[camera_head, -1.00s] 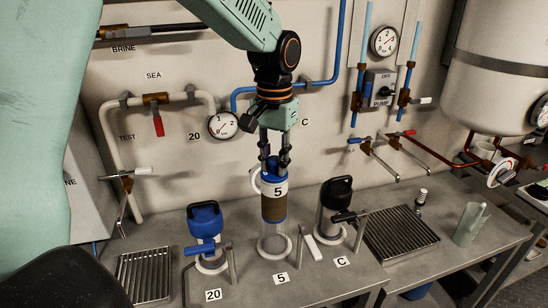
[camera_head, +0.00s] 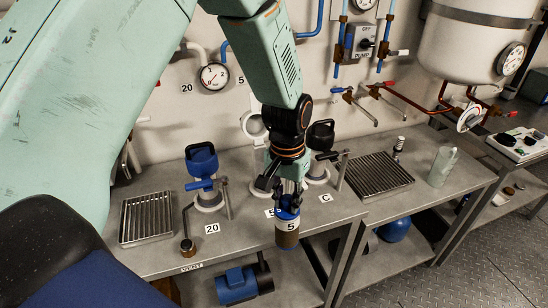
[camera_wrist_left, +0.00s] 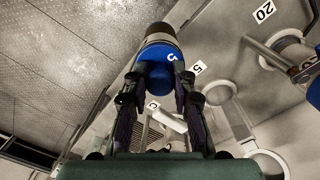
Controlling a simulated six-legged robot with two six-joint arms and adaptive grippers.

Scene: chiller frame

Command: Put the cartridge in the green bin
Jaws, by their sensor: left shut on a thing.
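No green bin shows in these frames. My right gripper is not in view.
The steel bench (camera_head: 345,205) carries a blue-capped housing 20 (camera_head: 203,172), a black-capped housing C (camera_head: 320,140), drain grates (camera_head: 372,174) and a pale green jug (camera_head: 442,166). A blue cylinder (camera_head: 237,285) lies on the lower shelf. Open floor (camera_head: 450,265) is at right.

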